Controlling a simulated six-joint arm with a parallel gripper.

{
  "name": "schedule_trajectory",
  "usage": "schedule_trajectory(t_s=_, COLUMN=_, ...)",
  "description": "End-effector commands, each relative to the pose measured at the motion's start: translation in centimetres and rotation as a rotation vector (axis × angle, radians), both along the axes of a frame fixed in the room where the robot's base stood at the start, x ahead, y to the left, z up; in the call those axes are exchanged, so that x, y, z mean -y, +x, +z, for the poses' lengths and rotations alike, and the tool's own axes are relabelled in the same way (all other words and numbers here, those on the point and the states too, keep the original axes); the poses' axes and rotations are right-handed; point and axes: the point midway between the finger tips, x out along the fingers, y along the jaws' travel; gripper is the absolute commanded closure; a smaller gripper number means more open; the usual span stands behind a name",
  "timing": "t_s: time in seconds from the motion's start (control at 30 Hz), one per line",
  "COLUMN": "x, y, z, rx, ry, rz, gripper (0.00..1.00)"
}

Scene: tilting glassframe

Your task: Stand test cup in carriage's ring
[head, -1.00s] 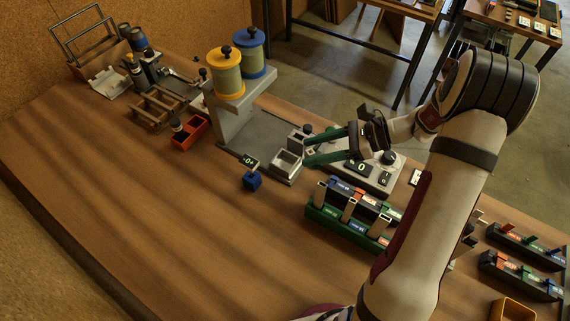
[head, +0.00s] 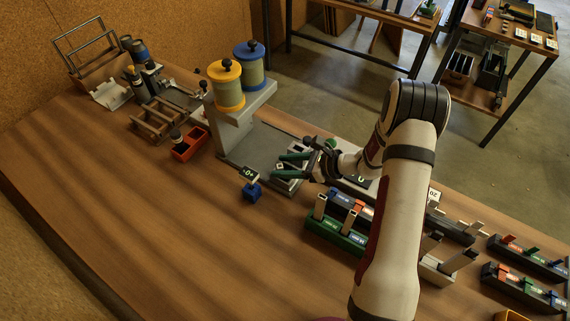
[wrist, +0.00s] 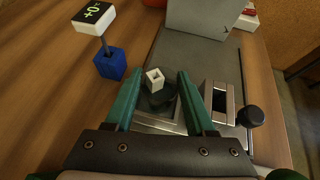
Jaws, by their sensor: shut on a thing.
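My gripper (head: 278,168) is shut on a dark round cup (wrist: 158,102), which I take as the test cup. It sits between the two green fingers (wrist: 157,88) in the wrist view. A small white square piece with a dark opening (wrist: 155,77) shows at its top. Below and around it is the carriage's metal square ring (wrist: 150,124), partly hidden by the cup and fingers. I cannot tell whether the cup is inside the ring or just above it. In the head view, my gripper covers most of the carriage.
Beside the ring are a metal slot (wrist: 218,101) and a black knob (wrist: 250,116). The grey stand (head: 237,115) carries yellow (head: 226,88) and blue (head: 250,67) canisters. A blue block with a display (head: 252,190) stands close by.

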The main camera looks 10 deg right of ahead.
Motion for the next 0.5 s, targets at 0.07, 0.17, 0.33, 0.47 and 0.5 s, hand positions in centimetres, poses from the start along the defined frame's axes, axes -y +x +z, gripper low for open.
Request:
schedule_trajectory(t_s=0.07, x=0.02, y=0.02, z=0.07, rx=0.002, ry=0.0, rz=0.0, gripper=1.0)
schedule_trajectory(t_s=0.17, x=0.02, y=0.01, z=0.05, rx=0.001, ry=0.0, rz=0.0, gripper=1.0)
schedule_trajectory(t_s=0.33, x=0.03, y=0.0, z=-0.1, rx=0.001, ry=0.0, rz=0.0, gripper=0.32)
schedule_trajectory(t_s=0.47, x=0.02, y=0.0, z=-0.09, rx=0.001, ry=0.0, rz=0.0, gripper=0.32)
schedule_trajectory(t_s=0.5, x=0.02, y=0.0, z=-0.09, rx=0.001, ry=0.0, rz=0.0, gripper=0.32)
